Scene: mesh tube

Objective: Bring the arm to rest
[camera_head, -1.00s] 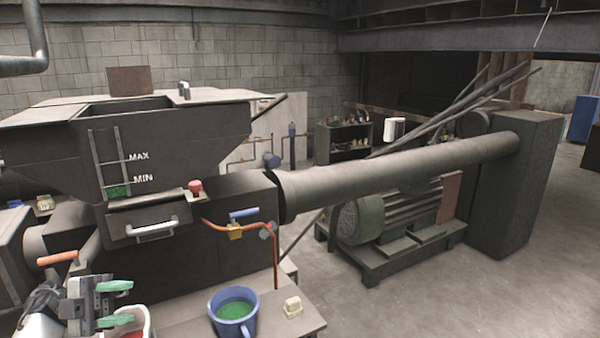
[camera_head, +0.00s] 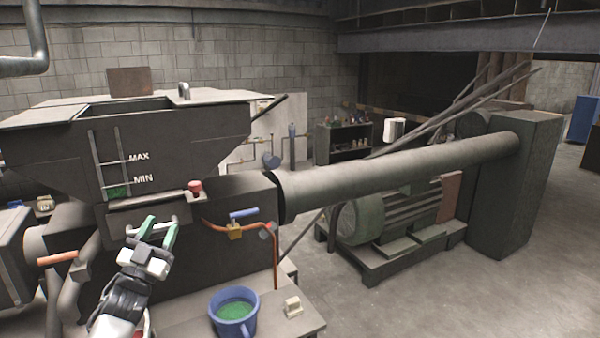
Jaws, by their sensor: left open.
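My left gripper (camera_head: 160,229) is in the lower left of the head view, with my left arm coming up from the bottom edge. Its two green-tipped fingers are apart and point up, with nothing between them. They overlap the front of the dark drawer (camera_head: 122,214) under the machine's hopper and partly hide its pale handle. I cannot tell whether they touch it. My right gripper is not in view.
A blue mug (camera_head: 233,312) with green contents and a small pale block (camera_head: 293,307) stand on the table (camera_head: 262,327). The hopper (camera_head: 190,135) carries MAX and MIN marks. A red button (camera_head: 195,187), an orange lever (camera_head: 58,258) and a blue-handled valve (camera_head: 243,213) are near the arm.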

